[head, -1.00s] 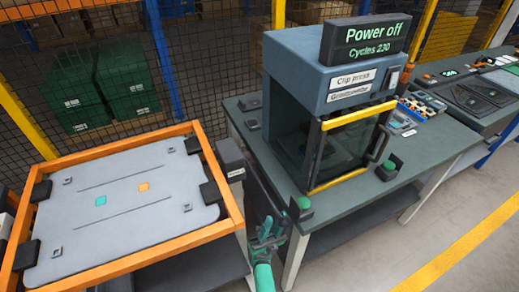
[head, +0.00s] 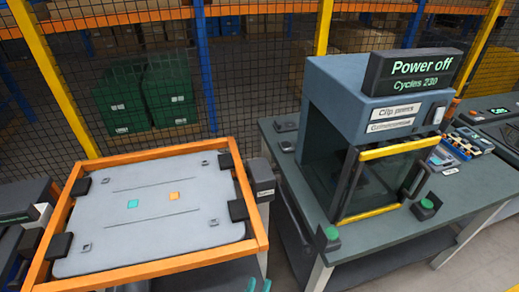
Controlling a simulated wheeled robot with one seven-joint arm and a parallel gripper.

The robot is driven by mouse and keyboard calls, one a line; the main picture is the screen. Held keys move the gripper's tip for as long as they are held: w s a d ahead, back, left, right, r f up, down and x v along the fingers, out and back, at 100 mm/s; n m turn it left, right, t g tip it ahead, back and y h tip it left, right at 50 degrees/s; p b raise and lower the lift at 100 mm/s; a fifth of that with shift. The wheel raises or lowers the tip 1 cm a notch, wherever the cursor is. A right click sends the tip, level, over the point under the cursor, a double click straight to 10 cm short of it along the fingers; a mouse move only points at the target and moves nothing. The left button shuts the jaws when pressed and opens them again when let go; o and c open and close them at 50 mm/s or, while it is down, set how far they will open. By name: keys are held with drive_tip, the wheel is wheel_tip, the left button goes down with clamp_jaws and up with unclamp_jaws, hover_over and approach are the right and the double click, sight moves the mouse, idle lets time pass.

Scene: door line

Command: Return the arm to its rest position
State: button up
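Only small green parts of my gripper (head: 258,285) show at the bottom edge of the head view, below the right front corner of the orange-framed table. The rest of my gripper and my arm is cut off by the picture edge. I cannot tell whether its fingers are open or shut. No object shows in it.
The orange-framed table (head: 256,221) with a grey panel (head: 150,235) stands left of my gripper. The clip press (head: 324,93), its sign reading "Power off", stands on a bench (head: 375,236) to the right. Mesh fencing and green crates (head: 170,92) are behind.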

drive_tip(key=s+r+n+g+y, duration=0.2)
drive_tip(key=s+n+g+y, duration=0.2)
drive_tip(key=s, duration=0.7)
drive_tip(key=s+r+n+g+y, duration=0.3)
drive_tip(key=s+n+g+y, duration=0.2)
drive_tip(key=s+n, duration=0.3)
drive_tip(key=s+y, duration=0.1)
drive_tip(key=s, duration=0.2)
drive_tip(key=shift+s+d, duration=0.15)
drive_tip(key=shift+d, duration=0.1)
drive_tip(key=shift+a, duration=0.15)
